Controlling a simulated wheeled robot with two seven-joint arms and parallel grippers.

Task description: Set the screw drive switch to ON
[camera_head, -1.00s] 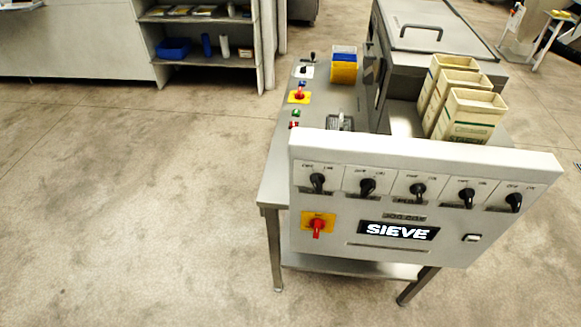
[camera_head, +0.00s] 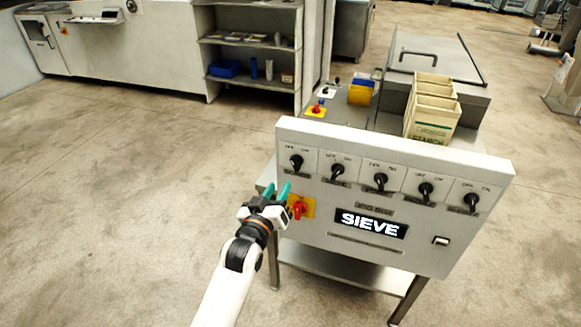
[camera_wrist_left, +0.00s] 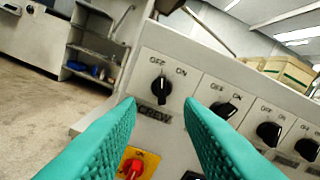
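The screw drive switch is the leftmost black rotary knob (camera_head: 296,162) on the white front panel (camera_head: 330,240). In the left wrist view the knob (camera_wrist_left: 161,90) sits under OFF and ON marks and above a partly hidden label ending in "CREW". Its handle appears to lean toward OFF. My left gripper (camera_head: 277,187) is at the panel's left edge, below and left of the knob. In the left wrist view its teal fingers (camera_wrist_left: 160,104) are apart and empty, with the knob visible between and beyond their tips. My right gripper is not in view.
Several similar knobs (camera_head: 381,182) continue rightward along the panel. A red switch on a yellow plate (camera_head: 300,208) is just right of my left gripper. A SIEVE display (camera_head: 371,223) is lower on the panel. Starch boxes (camera_head: 432,118) stand behind it. The floor at left is clear.

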